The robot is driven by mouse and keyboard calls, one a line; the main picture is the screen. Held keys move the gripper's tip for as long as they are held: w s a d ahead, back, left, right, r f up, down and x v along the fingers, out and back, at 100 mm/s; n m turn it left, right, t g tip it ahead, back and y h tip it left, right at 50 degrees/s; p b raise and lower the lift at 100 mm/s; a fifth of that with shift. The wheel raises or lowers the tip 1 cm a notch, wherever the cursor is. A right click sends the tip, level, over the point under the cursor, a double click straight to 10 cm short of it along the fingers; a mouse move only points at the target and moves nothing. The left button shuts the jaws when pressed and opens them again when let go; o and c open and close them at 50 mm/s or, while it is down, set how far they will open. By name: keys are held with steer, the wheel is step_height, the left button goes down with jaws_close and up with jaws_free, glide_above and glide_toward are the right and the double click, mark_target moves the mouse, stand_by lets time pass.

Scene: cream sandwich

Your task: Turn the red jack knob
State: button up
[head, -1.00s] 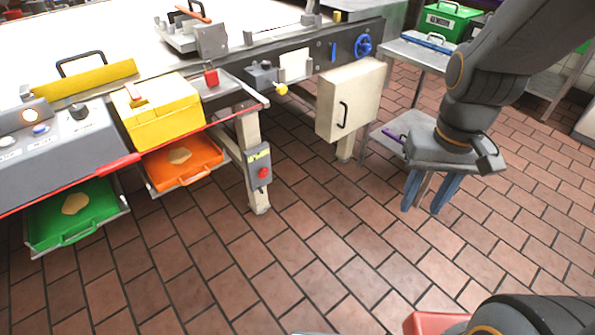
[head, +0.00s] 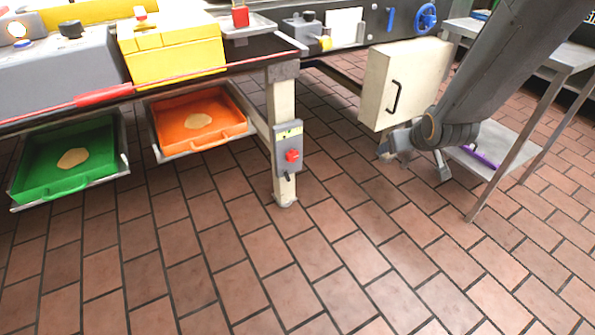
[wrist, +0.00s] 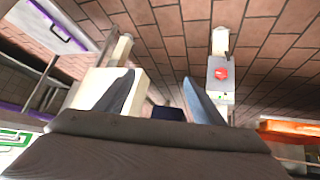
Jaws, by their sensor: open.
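The red jack knob (head: 292,155) sits on a grey control box (head: 289,140) fixed to the cream table leg (head: 281,102). In the wrist view the red knob (wrist: 221,73) shows upper right of centre, just outside the right finger. My gripper (head: 385,149) is to the right of the knob in the head view, in front of the cream cabinet's lower edge and apart from the knob. Its fingers are hard to make out there. In the wrist view my gripper (wrist: 158,76) is open, with two blue-grey fingers and nothing held between them.
The cream cabinet (head: 405,80) with a black handle hangs close behind my gripper. A metal side table (head: 560,50) stands at the right. Green (head: 35,180) and orange (head: 185,108) trays stick out under the counter at the left. The tiled floor before the leg is clear.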

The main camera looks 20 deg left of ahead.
steer(key=w+a+f+n+t+y+b, duration=0.1)
steer(key=w+a+f+n+y+b, duration=0.1)
steer(key=w+a+f+b, duration=0.4)
steer(key=w+a+f+n+t+y+b, duration=0.15)
steer(key=a+f+b, duration=0.25)
steer(key=a+f, duration=0.4)
steer(key=n+t+y+b, duration=0.1)
steer(key=n+y+b, duration=0.3)
steer(key=y+b, duration=0.55)
glide_toward(294, 157)
steer(key=r+h+b, duration=0.1)
steer(key=h+b, duration=0.1)
steer(key=shift+m, duration=0.25)
steer(key=shift+s+a+b+x, duration=0.15)
steer(key=shift+b+x, duration=0.9)
steer(key=shift+x, duration=1)
steer(key=shift+s+a+b+x, duration=0.15)
steer(key=shift+b+x, duration=0.9)
steer(key=shift+x, duration=0.95)
steer(key=shift+r, duration=0.2)
steer(key=shift+c, duration=0.3)
steer(key=c, duration=1)
